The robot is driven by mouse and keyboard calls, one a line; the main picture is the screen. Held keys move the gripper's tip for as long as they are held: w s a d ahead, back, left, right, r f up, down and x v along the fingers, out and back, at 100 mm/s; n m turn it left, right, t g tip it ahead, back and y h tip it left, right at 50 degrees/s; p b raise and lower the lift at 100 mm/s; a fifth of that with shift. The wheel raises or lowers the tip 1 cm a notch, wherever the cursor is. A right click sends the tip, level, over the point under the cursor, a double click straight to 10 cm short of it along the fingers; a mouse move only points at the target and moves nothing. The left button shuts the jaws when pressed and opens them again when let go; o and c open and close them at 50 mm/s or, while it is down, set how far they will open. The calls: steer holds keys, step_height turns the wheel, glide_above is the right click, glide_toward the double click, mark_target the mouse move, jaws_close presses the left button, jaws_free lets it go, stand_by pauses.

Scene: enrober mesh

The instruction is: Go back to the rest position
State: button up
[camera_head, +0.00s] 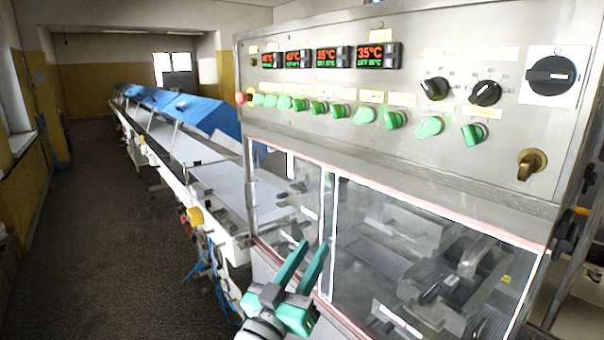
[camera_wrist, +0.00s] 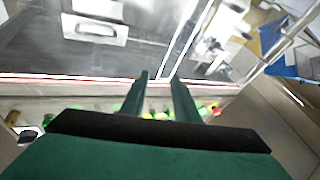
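My gripper (camera_head: 306,262) shows at the bottom middle of the head view, with two green fingers pointing up in front of the enrober's clear window. The fingers stand apart with a gap between them and nothing in it. The wrist view also shows my gripper (camera_wrist: 160,78) with its two fingers apart. The enrober (camera_head: 400,170) is a steel cabinet with a control panel above clear windows. In the wrist view its window (camera_wrist: 100,55) lies beyond the fingers. Whether the fingers touch the window cannot be told.
The control panel carries red displays (camera_head: 327,57), a row of green switches (camera_head: 365,116), black dials (camera_head: 485,93) and a brass key switch (camera_head: 531,164). A long conveyor (camera_head: 190,150) with blue covers (camera_head: 185,112) runs back at left. The dark floor (camera_head: 110,220) left of it is clear.

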steer(key=s+a+f+n+y, duration=0.1)
steer(key=s+f+n+y, duration=0.2)
steer(key=f, duration=0.7)
steer(key=s+f+n+y, duration=0.25)
steer(key=s+f, duration=0.35)
steer(key=f, duration=0.4)
steer(key=s+a+f+n+y, duration=0.1)
steer(key=s+f+y, duration=0.3)
steer(key=f, duration=0.7)
steer(key=s+f+m+g, duration=0.1)
steer(key=s+f, duration=0.2)
steer(key=s, duration=1.1)
steer(key=s+f+m+g, duration=0.2)
steer(key=s+f, duration=0.2)
steer(key=s, duration=1)
steer(key=shift+s+d+f, duration=0.2)
steer(key=shift+s+d, duration=0.1)
steer(key=shift+s, duration=0.05)
steer(key=shift+y, duration=0.25)
